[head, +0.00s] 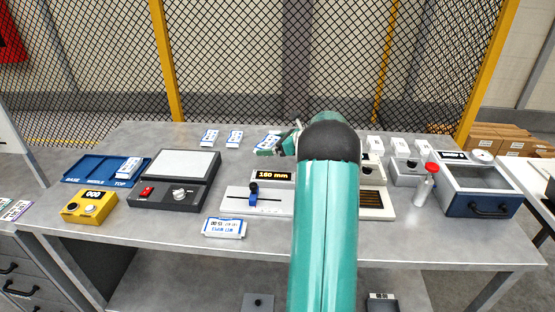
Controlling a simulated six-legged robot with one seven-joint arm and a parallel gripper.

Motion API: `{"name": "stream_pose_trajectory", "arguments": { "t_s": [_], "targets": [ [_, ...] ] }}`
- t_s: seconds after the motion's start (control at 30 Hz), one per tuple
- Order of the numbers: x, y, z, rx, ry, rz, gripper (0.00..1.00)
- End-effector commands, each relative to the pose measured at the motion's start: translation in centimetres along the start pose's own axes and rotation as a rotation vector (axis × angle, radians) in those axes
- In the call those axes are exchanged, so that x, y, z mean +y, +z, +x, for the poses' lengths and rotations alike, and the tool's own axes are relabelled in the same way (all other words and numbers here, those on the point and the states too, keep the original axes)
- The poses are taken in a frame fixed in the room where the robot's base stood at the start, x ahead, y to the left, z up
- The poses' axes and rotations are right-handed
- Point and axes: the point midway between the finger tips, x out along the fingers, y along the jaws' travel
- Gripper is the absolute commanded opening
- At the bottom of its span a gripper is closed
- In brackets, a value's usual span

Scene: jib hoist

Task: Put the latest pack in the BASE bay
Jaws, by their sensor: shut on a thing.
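The blue tray (82,162) lies at the back left of the bench, with bays marked BASE, a middle word I cannot read surely, and TOP. A white and blue pack (129,168) lies in the TOP bay. The BASE bay (73,172) looks empty. My gripper (279,143) is at the back middle, partly hidden by my arm. It is shut on a white and blue pack (267,144), low over the bench. Two more packs (210,137) and (234,138) lie left of it. The dates on them are too small to read.
A grey scale-like device (175,178) and a yellow counter box (88,206) stand near the tray. A slider gauge (257,199) reads 160 mm.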

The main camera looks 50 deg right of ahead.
Motion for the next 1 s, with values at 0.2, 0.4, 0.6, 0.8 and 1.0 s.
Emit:
{"name": "stream_pose_trajectory", "arguments": {
  "t_s": [0.2,0.4,0.6,0.8,1.0],
  "targets": [
    [-2.9,-3.6,1.6,0.001,0.001,0.003,0.72],
    [-4.0,-4.7,2.1,0.0,0.0,0.002,0.72],
    [-4.3,-7.1,3.1,0.001,0.003,0.005,0.72],
    [-4.3,-7.8,3.4,-0.001,0.001,0.002,0.72],
    [-4.3,-8.0,3.5,0.0,0.001,0.003,0.72]
  ]
}}
